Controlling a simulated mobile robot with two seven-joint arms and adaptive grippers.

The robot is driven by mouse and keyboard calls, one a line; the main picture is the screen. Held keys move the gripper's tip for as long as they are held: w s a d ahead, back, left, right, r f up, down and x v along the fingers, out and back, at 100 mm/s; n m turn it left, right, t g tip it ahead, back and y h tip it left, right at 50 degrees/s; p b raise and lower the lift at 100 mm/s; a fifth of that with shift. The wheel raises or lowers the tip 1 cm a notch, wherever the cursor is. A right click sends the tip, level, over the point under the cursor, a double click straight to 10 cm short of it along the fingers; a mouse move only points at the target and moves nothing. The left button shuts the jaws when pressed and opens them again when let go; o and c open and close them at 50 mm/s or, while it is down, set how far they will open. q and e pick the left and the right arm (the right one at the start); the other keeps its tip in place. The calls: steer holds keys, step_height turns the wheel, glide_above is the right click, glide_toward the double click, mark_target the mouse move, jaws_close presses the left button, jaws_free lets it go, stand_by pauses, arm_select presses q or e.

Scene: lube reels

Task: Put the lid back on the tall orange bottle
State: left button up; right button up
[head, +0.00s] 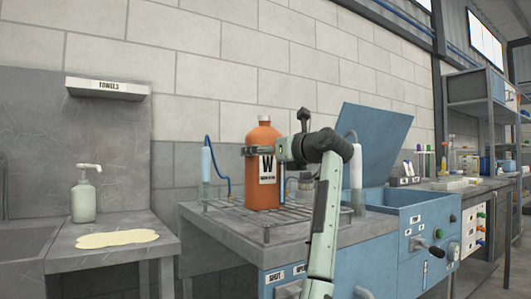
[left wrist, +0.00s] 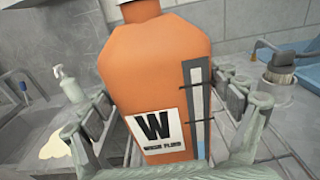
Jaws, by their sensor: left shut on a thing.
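The tall orange bottle (head: 263,141) stands upright on the wire rack of the workbench, its "W" wash fluid label facing out. A pale cap-like piece (head: 264,118) shows at the top of its neck; the wrist view cuts it off at the upper edge. My left gripper (head: 266,149) is shut on the bottle's upper body, a finger on each side. In the left wrist view the bottle (left wrist: 150,65) fills the space between the fingers (left wrist: 165,100). A small grey metal cylinder (left wrist: 279,66) stands behind at the right; I cannot tell whether it is a lid. My right gripper is not in view.
The wire rack (head: 285,215) tops the blue workbench, with clear tubes beside the bottle. A raised blue panel (head: 372,140) and an open blue bin (head: 420,200) are at right. A pump bottle (head: 84,198) and yellow spill (head: 117,239) are on the left counter.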

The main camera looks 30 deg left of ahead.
arm_select(q)
steer(key=o, duration=2.1)
steer(key=shift+o, duration=0.2)
steer(key=v, duration=1.2)
steer(key=shift+r, duration=0.2)
